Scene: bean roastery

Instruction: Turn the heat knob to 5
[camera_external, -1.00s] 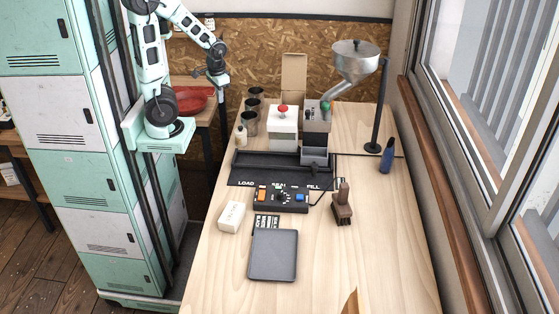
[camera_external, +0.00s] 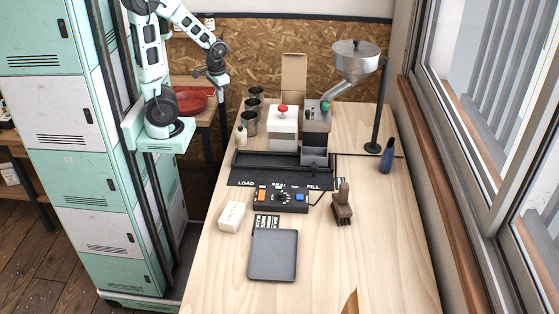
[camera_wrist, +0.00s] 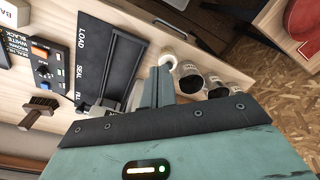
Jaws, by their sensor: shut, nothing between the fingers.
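The heat knob, a small dark dial, sits in the middle of the black control box (camera_external: 281,209), between an orange button (camera_external: 262,195) and a blue button (camera_external: 300,197). Its setting is too small to read. The control box also shows at the left of the wrist view (camera_wrist: 46,72). My gripper (camera_external: 223,82) is at the back left, beyond the bench edge and far from the box. In the wrist view its fingers (camera_wrist: 158,88) are together and empty.
A dark mat marked LOAD, SEAL and FILL lies behind the box. A white machine with a red button (camera_external: 283,111), a hopper (camera_external: 354,62) and metal cups (camera_external: 249,123) stand behind. A scale (camera_external: 273,255), white block (camera_external: 231,216) and brush (camera_external: 342,205) lie nearer.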

